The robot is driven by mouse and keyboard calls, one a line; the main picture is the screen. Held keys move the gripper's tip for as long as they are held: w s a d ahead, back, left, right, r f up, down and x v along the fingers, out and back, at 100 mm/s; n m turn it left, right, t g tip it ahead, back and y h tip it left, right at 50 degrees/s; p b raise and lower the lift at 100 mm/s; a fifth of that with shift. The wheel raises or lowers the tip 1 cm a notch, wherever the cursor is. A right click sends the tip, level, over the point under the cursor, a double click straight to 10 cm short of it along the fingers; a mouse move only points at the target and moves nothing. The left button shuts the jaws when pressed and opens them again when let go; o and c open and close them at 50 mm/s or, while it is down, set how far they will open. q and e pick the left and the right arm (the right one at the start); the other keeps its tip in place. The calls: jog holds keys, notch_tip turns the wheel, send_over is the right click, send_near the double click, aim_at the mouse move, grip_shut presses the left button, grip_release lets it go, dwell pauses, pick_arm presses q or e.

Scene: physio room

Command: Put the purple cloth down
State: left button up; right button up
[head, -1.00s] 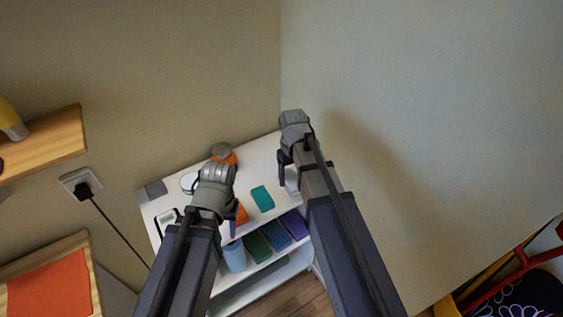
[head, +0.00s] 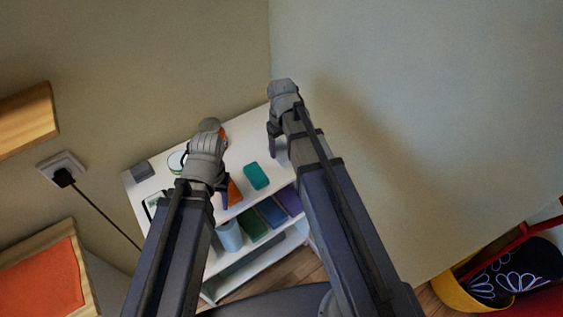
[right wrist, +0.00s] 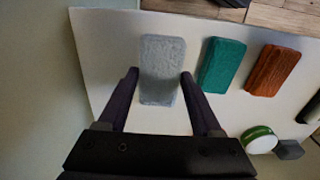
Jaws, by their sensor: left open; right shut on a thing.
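A purple folded piece (head: 289,201) lies in the upper compartment of the white shelf unit, at the right end of a row. My right gripper (head: 276,140) is low over the right end of the shelf top. In the right wrist view its fingers (right wrist: 160,76) are shut on a light grey folded cloth (right wrist: 162,52), one finger at each long side.
The white shelf top (head: 145,184) also bears a teal cloth (head: 256,176), a round green-and-white tin (right wrist: 258,139) and a small dark grey block (head: 143,170). Blue (head: 271,211) and green (head: 251,224) pieces lie below. Walls stand close behind and to the right.

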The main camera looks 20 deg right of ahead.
aim_at(282, 156)
pick_arm(q)
jog(key=shift+f, duration=0.5)
pick_arm(e)
jog(key=shift+f, duration=0.5)
pick_arm(q)
notch_tip(282, 156, down, 3)
jog(key=b, duration=0.3)
jog(key=shift+f+b, duration=0.2)
jog(key=shift+b, duration=0.1)
pick_arm(e)
notch_tip(282, 156, down, 3)
jog(key=shift+f, duration=0.2)
pick_arm(q)
jog(key=shift+f, duration=0.25)
pick_arm(e)
jog(key=shift+f, duration=0.2)
pick_arm(q)
jog(key=shift+r, duration=0.1)
pick_arm(e)
jog(key=o, duration=1.2)
pick_arm(q)
jog(key=shift+r, duration=0.15)
pick_arm(e)
jog(key=shift+r, duration=0.2)
